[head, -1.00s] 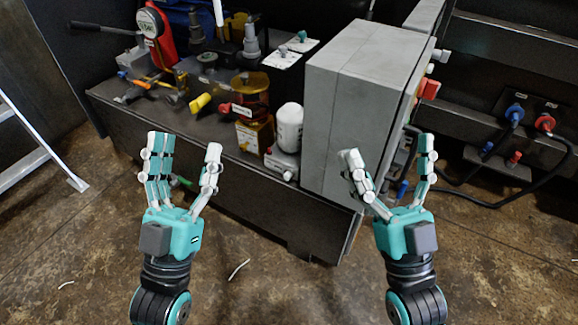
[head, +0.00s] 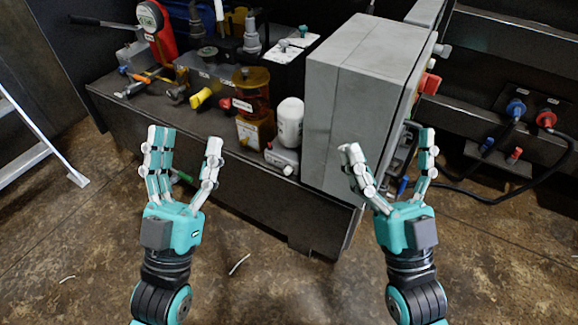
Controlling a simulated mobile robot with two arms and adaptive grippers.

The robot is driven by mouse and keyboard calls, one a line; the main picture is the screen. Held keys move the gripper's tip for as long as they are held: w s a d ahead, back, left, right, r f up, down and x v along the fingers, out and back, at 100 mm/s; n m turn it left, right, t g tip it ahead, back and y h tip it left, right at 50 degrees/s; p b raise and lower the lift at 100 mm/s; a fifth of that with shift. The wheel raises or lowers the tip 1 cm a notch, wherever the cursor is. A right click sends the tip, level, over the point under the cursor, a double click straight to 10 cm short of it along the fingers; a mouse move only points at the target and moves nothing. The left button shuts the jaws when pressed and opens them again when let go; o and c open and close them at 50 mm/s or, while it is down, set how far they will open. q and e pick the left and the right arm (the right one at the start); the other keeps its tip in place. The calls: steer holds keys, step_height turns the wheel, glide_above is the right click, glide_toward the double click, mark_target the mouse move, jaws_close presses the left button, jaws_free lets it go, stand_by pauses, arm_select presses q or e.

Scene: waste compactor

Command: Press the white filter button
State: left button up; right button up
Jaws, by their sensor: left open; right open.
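A white rounded cylinder (head: 290,122), which looks like a filter, stands upright on the dark bench (head: 225,158), just left of the grey cabinet. Below it is a light grey base (head: 281,157) with a small white round knob (head: 287,170) on its front. I cannot tell whether this knob is the filter button. My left gripper (head: 186,136) is open and empty in front of the bench, left of the white cylinder. My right gripper (head: 388,140) is open and empty in front of the grey cabinet. Neither gripper appears to touch anything.
The grey cabinet (head: 350,100) stands right of the filter, with a red part (head: 428,84) on its right side. An orange container (head: 250,92) and a yellow part (head: 201,98) lie left of the filter. A ladder (head: 30,150) stands at left. Floor is mostly clear.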

stand_by(0.4)
arm_select(q)
jaws_close()
steer(key=shift+y, duration=0.3)
stand_by(1.1)
